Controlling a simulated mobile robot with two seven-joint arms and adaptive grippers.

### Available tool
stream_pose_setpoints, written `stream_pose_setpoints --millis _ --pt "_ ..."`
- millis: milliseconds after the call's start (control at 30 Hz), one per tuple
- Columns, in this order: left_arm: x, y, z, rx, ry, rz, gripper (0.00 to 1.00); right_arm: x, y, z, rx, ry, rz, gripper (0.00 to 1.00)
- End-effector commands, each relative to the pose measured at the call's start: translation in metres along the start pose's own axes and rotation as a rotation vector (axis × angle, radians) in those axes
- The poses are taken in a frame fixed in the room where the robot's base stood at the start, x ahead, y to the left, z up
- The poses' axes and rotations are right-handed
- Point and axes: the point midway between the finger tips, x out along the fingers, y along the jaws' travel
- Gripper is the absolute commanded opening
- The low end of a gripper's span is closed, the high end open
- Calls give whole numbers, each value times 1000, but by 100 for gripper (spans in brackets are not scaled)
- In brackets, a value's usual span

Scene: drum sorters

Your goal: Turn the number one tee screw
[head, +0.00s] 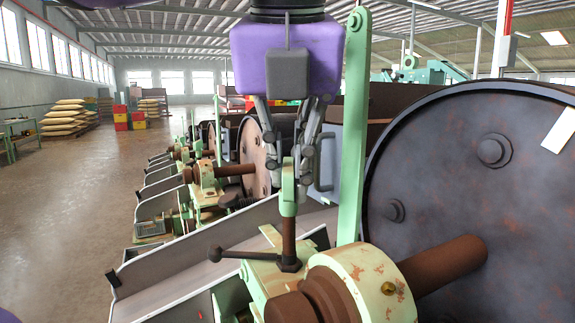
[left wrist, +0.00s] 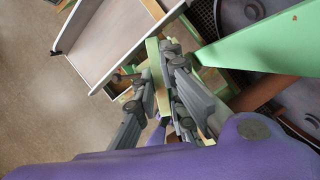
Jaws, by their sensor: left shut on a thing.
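A tee screw (head: 289,236) with a rusty upright shaft stands beside the nearest drum's shaft. A dark handle (head: 245,255) with a ball end sticks out to the left from its foot. A pale green upright piece (head: 288,200) sits at the top of the screw. My left gripper (head: 289,160) points down over it, its fingers shut around the green piece. In the left wrist view a pale green bar (left wrist: 154,52) shows between the grey fingers (left wrist: 160,75). The exact contact is partly hidden by the fingers. My right gripper is not in view.
A large dark drum (head: 470,190) fills the right side. A tall green lever (head: 354,130) stands close right of my left gripper. A grey chute (head: 185,265) slopes to the left. More sorters line up behind; the floor (head: 90,200) at left is open.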

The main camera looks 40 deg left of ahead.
Motion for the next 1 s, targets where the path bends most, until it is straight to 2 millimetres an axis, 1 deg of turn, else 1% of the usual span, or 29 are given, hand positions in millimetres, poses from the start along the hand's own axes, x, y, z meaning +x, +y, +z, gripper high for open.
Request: stream_pose_setpoints --millis 33,500,533,667,1000 --pt "0 -1 -2 -4 6 2 0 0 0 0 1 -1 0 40" --pt "0 -1 -3 -16 7 6 0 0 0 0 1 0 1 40" --pt "0 -1 -3 -15 7 6 11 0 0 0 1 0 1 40" --pt "0 -1 -2 -16 6 6 28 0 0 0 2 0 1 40" --pt "-2 0 -1 -17 2 7 29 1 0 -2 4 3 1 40"
